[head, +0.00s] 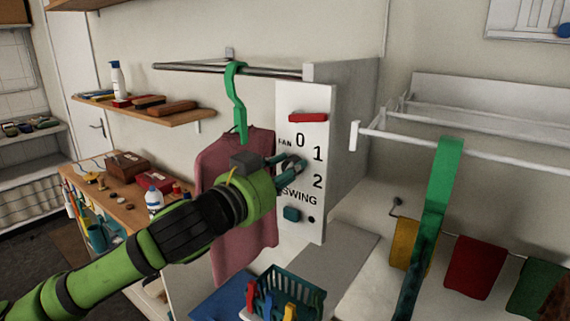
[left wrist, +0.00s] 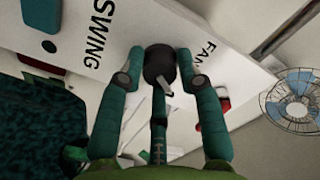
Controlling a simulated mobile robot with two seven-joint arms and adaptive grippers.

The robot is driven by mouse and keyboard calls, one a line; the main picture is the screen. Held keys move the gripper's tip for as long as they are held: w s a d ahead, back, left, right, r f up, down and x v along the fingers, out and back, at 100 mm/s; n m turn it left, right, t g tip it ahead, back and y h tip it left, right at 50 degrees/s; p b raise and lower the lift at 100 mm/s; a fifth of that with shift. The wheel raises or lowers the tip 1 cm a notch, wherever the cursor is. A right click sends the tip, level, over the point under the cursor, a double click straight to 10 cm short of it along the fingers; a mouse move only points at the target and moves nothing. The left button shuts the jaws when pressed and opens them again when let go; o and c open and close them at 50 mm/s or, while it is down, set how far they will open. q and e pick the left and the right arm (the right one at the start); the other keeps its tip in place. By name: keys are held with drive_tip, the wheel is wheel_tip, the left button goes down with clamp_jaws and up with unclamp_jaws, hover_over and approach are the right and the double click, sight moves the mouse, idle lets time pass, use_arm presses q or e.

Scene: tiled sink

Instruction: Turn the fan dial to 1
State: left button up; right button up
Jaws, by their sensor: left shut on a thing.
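The white fan panel (head: 312,212) faces me in the head view, with FAN, 0, 1, 2 and SWING printed on it. My left gripper (head: 290,164) is at the panel beside the 1 and hides the dial there. A pale pointer shows on the dial's near side. I cannot tell which number it points to.
A red bar (head: 308,118) is above the numbers, and a teal button (head: 291,214) is below SWING. A pink garment (head: 224,180) hangs left of the panel from a green hanger (head: 237,95). A teal basket (head: 285,290) stands below. A white rack (head: 500,155) is at right.

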use_arm(q)
drive_tip(key=m+p, duration=0.1)
drive_tip(key=m, duration=0.2)
drive_tip(key=shift+r, duration=0.15)
drive_tip(key=shift+m+p, duration=0.4)
drive_tip(key=shift+m, duration=0.5)
drive_tip(key=o, duration=1.2)
drive_tip(key=shift+c, duration=0.2)
drive_tip(key=v, duration=1.2)
